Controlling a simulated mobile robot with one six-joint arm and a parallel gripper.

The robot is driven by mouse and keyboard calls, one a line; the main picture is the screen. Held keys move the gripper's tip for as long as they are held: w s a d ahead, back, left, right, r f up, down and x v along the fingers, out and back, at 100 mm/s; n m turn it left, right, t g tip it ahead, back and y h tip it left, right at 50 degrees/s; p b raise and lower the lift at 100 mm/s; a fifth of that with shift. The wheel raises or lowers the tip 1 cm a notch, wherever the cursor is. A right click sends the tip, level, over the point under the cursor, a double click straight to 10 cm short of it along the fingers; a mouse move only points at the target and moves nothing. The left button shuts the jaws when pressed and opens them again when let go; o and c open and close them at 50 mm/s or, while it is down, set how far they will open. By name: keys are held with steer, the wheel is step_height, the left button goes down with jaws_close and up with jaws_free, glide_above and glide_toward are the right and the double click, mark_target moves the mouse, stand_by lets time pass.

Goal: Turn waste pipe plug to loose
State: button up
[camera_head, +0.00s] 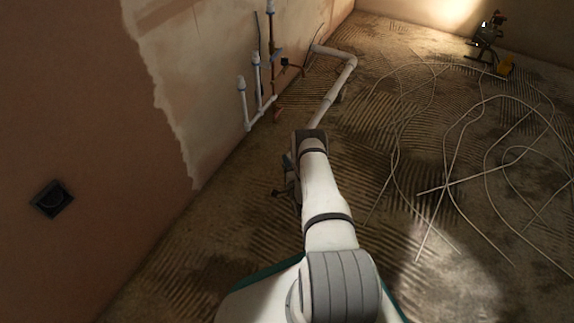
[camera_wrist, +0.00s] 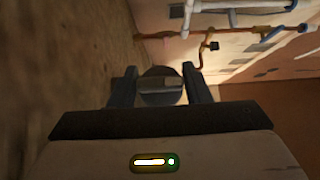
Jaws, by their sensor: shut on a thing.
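The waste pipe plug (camera_wrist: 160,90) is a round grey cap with a raised bar across it, in the middle of the wrist view. My gripper (camera_wrist: 158,82) has a finger on each side of it and is shut on it. In the head view my arm reaches forward to the low end of the white waste pipe (camera_head: 330,95). There my wrist hides the plug and most of my gripper (camera_head: 284,190).
Capped white pipes (camera_head: 242,100) and copper pipework (camera_wrist: 245,33) stand by the wall behind. A black wall box (camera_head: 52,199) is at left. Loose pale cables (camera_head: 447,160) cover the ridged floor at right. A work lamp (camera_head: 490,42) stands far back.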

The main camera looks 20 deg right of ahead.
steer(key=shift+c, duration=1.3)
steer(key=shift+d, duration=0.15)
steer(key=shift+a+r+p, duration=0.1)
steer(key=shift+a+p, duration=0.1)
steer(key=shift+p, duration=0.1)
steer(key=shift+a+r+n+g+p, duration=0.1)
steer(key=shift+n+g+p, duration=0.8)
steer(key=shift+n+g, duration=0.25)
steer(key=shift+a+n+g+h+p, duration=0.1)
steer(key=shift+n+g+h+p, duration=0.2)
steer(key=shift+n+g+p, duration=0.6)
steer(key=n+g+h, duration=0.1)
steer(key=n+g, duration=0.1)
steer(key=g, duration=0.1)
steer(key=shift+w, duration=0.1)
steer(key=g, duration=0.1)
steer(key=n+g+h+b, duration=0.1)
steer(key=shift+f+g, duration=0.25)
steer(key=shift+g, duration=0.1)
steer(key=shift+w+n+g+h+b, duration=0.1)
steer(key=shift+n+g+h+b, duration=0.75)
steer(key=shift+g+h+b, duration=0.2)
steer(key=shift+n+g+h+b, duration=0.5)
steer(key=shift+n+g+h, duration=0.3)
steer(key=shift+g, duration=0.25)
steer(key=shift+r+n+g+h, duration=0.1)
steer(key=shift+n+g+h, duration=0.5)
steer(key=shift+g+h, duration=0.25)
